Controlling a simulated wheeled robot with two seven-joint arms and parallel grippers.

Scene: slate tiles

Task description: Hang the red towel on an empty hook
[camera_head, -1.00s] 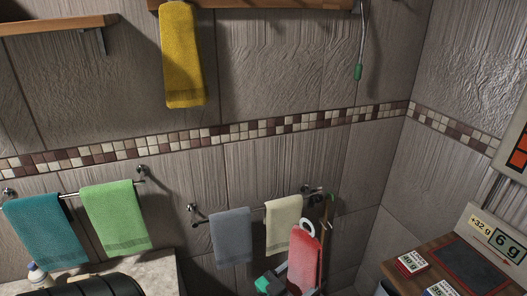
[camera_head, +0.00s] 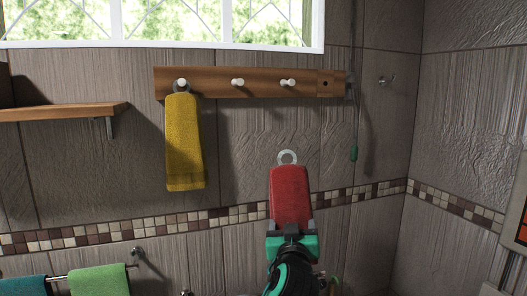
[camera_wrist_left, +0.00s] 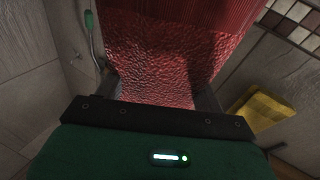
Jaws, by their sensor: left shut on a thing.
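In the left wrist view the red towel (camera_wrist_left: 165,55) fills the space between the fingers. The rack has white pegs: the left one (camera_head: 182,85) bears a yellow towel (camera_head: 184,140), while the middle peg (camera_head: 237,83) and the right peg (camera_head: 288,83) are bare. The ring is below the right peg, apart from it. My right gripper is out of view.
The rack's right end has a dark hole (camera_head: 325,84) without a peg. A bare metal hook (camera_head: 386,80) is on the wall further right.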

